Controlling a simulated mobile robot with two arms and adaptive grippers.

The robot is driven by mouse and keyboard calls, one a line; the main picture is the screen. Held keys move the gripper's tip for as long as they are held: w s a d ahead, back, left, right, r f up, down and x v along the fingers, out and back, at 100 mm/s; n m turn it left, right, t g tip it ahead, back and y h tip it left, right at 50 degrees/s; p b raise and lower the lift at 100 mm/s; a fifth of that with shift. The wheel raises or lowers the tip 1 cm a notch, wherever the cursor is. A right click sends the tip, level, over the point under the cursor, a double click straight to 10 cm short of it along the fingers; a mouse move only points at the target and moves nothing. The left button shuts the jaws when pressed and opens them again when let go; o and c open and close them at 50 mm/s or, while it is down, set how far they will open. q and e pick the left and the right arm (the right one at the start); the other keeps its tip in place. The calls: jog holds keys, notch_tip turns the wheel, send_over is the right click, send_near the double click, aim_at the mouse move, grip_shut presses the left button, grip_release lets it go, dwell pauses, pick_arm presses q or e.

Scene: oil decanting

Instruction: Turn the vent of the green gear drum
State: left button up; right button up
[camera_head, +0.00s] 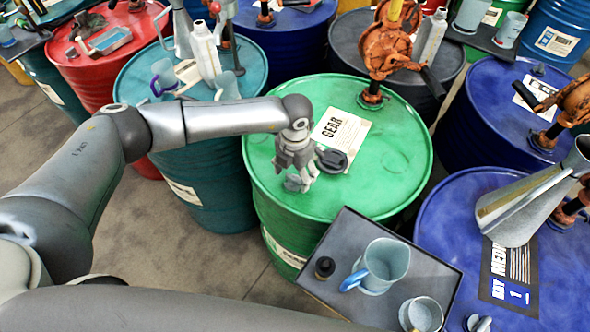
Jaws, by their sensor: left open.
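The green drum (385,180) stands in the middle of the head view, with a white label reading GEAR (343,127) on its lid. My left gripper (297,178) comes in from the left and points down over the near-left part of this lid. It is open. A small grey fitting (293,184), which looks like the vent, shows at the fingertips, partly hidden by them. I cannot tell whether the fingers touch it. A dark round cap (332,160) sits on the lid just right of the gripper. My right gripper is not in view.
An orange pump (388,45) rises from the drum's far side. A dark tray (430,274) with a clear jug (383,265) and a cup (422,315) stands close in front. Blue drums flank it right, a teal drum (140,72) left. A metal funnel (525,205) is at right.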

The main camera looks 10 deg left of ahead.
pick_arm(q)
jog(key=shift+f, duration=0.4)
jog(key=c, duration=1)
jog(key=shift+f+m+b, duration=0.15)
jog(key=shift+m+b, duration=0.25)
jog(key=shift+b, duration=0.15)
jog(key=m+b, duration=0.4)
jog(key=b, duration=0.2)
jog(key=m+b, duration=0.5)
jog(key=b, duration=0.2)
jog(key=m+b, duration=0.5)
jog(key=b, duration=0.1)
jog(key=shift+s+d, duration=0.2)
jog(key=shift+s, duration=0.15)
jog(key=shift+s+m+b, duration=0.1)
jog(key=shift+m+b, duration=1.5)
jog(key=shift+b, duration=0.05)
jog(key=shift+r, duration=0.2)
jog(key=o, duration=1)
